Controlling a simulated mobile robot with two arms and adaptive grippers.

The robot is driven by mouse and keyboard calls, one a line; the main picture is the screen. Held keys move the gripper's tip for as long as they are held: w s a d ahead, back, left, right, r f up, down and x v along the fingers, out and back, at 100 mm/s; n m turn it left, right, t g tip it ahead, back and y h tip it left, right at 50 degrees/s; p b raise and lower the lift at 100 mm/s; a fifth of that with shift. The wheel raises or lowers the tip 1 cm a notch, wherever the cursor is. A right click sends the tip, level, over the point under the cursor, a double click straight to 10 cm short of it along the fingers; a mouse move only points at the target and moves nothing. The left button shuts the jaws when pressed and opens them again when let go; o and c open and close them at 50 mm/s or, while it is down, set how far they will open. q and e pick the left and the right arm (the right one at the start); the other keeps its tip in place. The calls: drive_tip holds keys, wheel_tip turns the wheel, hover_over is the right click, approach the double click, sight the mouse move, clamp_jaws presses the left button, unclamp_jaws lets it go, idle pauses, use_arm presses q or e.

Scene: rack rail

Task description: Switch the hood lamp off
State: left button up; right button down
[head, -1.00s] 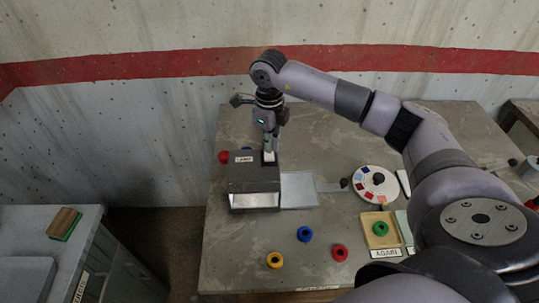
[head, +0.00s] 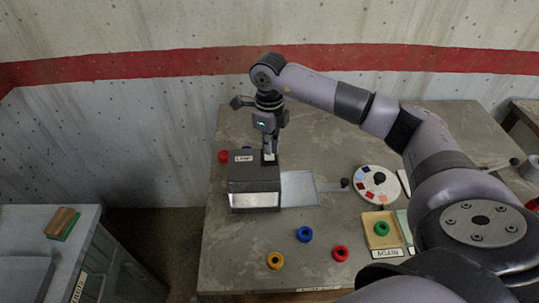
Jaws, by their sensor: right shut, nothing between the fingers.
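The hood (head: 253,184) is a dark box with a LAMP label (head: 243,158) on its top, standing on the grey table. Its front opening (head: 254,200) looks pale and bright. A small white switch piece (head: 269,162) shows at the top back right of the hood. My right gripper (head: 269,153) is shut and empty, pointing down with its fingertips at this piece. I cannot tell whether they touch it, as the fingers partly cover it. My left gripper is not in view.
A grey plate (head: 299,188) lies right of the hood, beside a round colour dial (head: 377,185). Red (head: 340,253), blue (head: 304,234) and yellow (head: 275,260) rings lie in front. A green ring (head: 381,229) sits in a wooden tray (head: 370,239). A red thing (head: 223,156) stands behind the hood.

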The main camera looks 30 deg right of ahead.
drive_tip(key=shift+s+f+b, duration=0.1)
drive_tip(key=shift+f+b, duration=0.7)
drive_tip(key=shift+f, duration=0.25)
drive_tip(key=shift+r, duration=0.1)
idle(0.4)
drive_tip(key=shift+r+p, duration=0.7)
drive_tip(key=shift+r, duration=0.15)
drive_tip(key=shift+r+p, duration=1.45)
drive_tip(key=shift+r, duration=1.2)
drive_tip(key=shift+f, duration=0.1)
